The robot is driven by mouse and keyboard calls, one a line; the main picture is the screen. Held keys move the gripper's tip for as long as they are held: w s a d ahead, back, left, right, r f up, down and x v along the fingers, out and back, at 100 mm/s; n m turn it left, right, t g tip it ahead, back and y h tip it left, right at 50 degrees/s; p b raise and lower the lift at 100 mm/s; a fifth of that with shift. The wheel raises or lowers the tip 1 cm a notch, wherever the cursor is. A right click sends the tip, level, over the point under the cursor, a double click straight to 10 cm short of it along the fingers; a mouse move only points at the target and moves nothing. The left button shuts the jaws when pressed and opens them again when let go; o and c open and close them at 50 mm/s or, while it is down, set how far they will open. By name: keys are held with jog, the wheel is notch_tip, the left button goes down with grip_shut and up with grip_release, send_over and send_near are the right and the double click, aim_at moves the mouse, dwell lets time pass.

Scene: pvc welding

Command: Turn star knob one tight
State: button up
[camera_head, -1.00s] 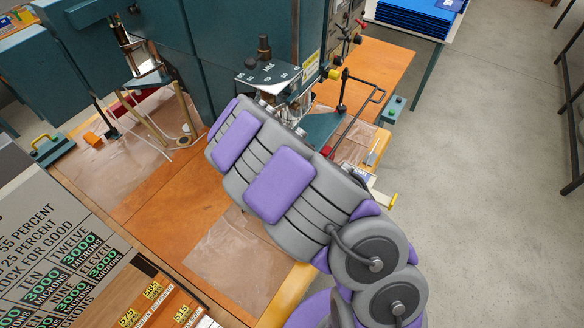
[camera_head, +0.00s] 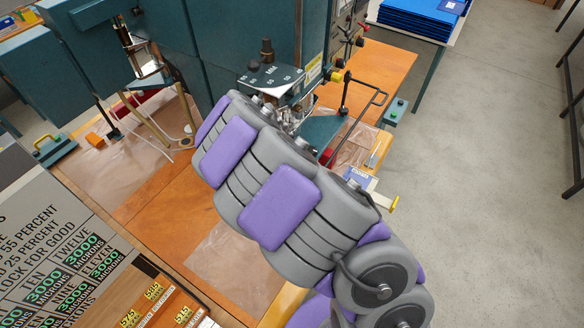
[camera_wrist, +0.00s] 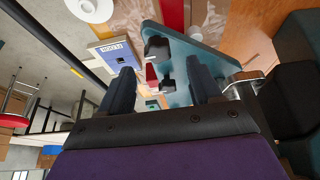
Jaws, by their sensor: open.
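My gripper (camera_wrist: 161,71) is open in the wrist view, with its two dark fingers apart. Beyond the fingertips is a teal plate (camera_wrist: 190,62) of the welding machine. A dark lobed part (camera_wrist: 157,47), possibly a star knob, sits on the plate and appears in the gap between the fingers, beyond the tips. A second small dark part (camera_wrist: 167,86) and a red piece (camera_wrist: 151,76) lie near it. I cannot tell for certain which is the star knob, and no contact is visible. In the head view my arm hides the gripper and the parts in front of it.
The teal welding machine (camera_head: 220,50) stands over an orange table (camera_head: 140,205). A dark bent rod (camera_head: 365,110) sticks out to the right of my arm. A blue-labelled box (camera_head: 361,177) lies near the table edge. Grey floor at right is open.

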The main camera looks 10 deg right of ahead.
jog(key=v, duration=1.2)
jog(key=shift+p, duration=0.3)
jog(key=shift+r, duration=0.1)
jog(key=s+d+r+n+g+y+b, duration=0.1)
jog(key=s+d+r, duration=0.15)
jog(key=s, duration=0.55)
jog(key=s+d+r+n+g+y+b, duration=0.1)
jog(key=s+d+r+n+b, duration=0.1)
jog(key=s+d, duration=0.35)
jog(key=s+a+n+g+b, duration=0.1)
jog(key=s+n, duration=0.2)
jog(key=s, duration=0.7)
jog(key=s+a+f+n+g+y+b, duration=0.1)
jog(key=s+n+g, duration=0.1)
jog(key=s, duration=0.9)
jog(key=shift+a+f+n, duration=0.2)
jog(key=shift+n, duration=0.4)
jog(key=shift+w, duration=0.1)
